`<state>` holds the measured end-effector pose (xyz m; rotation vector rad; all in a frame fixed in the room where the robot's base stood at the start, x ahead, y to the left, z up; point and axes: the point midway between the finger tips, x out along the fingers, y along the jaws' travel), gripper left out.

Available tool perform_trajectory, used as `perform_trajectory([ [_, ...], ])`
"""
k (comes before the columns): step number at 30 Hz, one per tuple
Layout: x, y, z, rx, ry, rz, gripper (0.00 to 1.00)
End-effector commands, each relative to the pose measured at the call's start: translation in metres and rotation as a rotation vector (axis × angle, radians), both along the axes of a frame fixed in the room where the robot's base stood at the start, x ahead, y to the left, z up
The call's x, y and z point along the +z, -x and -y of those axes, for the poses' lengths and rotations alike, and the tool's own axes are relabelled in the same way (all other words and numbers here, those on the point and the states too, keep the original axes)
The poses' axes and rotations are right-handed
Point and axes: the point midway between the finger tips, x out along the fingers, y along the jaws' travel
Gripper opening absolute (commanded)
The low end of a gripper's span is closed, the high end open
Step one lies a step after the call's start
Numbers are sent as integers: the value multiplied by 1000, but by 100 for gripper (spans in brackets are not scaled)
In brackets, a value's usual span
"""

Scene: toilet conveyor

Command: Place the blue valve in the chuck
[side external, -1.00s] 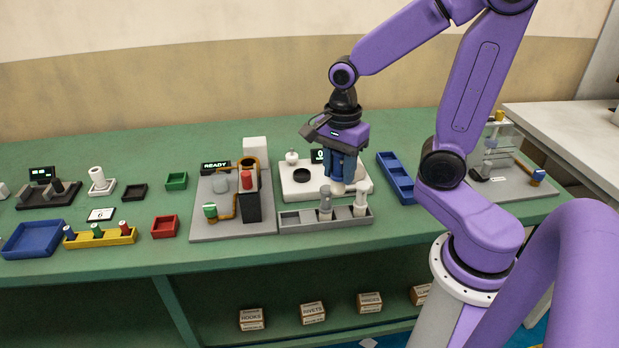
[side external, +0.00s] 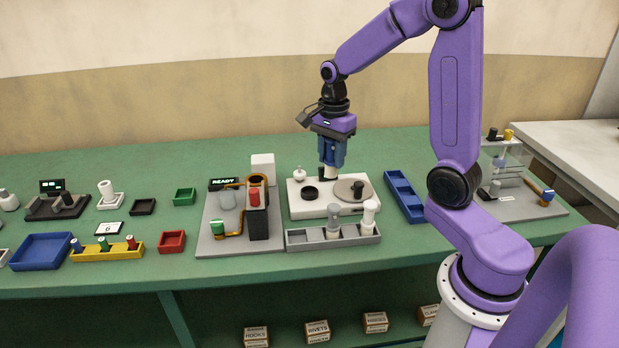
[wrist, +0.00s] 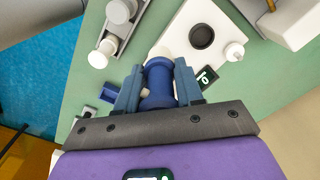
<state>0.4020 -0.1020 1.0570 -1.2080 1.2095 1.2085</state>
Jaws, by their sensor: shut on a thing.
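My gripper (side external: 332,160) is shut on the blue valve (wrist: 158,85) and holds it above the white machine base. In the wrist view the valve's blue body lies between the two fingers (wrist: 159,88), with a white end past the fingertips. In the side view the fingers hide most of it; its pale lower end (side external: 331,174) shows below them. A black ring with a round opening, likely the chuck (side external: 310,193), is on the left of the white base (side external: 316,211); it also shows in the wrist view (wrist: 202,36). The valve is apart from the ring.
A grey disc (side external: 343,190) with a dark knob is right of the ring. A white knob (side external: 299,174) stands behind the ring. A grey tray (side external: 302,241) in front holds a grey valve (side external: 333,220) and a white valve (side external: 369,216). A blue tray (side external: 404,197) is to the right.

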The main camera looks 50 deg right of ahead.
Motion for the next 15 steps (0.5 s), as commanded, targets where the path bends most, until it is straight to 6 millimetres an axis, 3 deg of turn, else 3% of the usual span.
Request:
perform_trajectory([
  [6,-17,-35,9,0,0,-1,0],
  [15,-57,-66,17,0,0,-2,0],
])
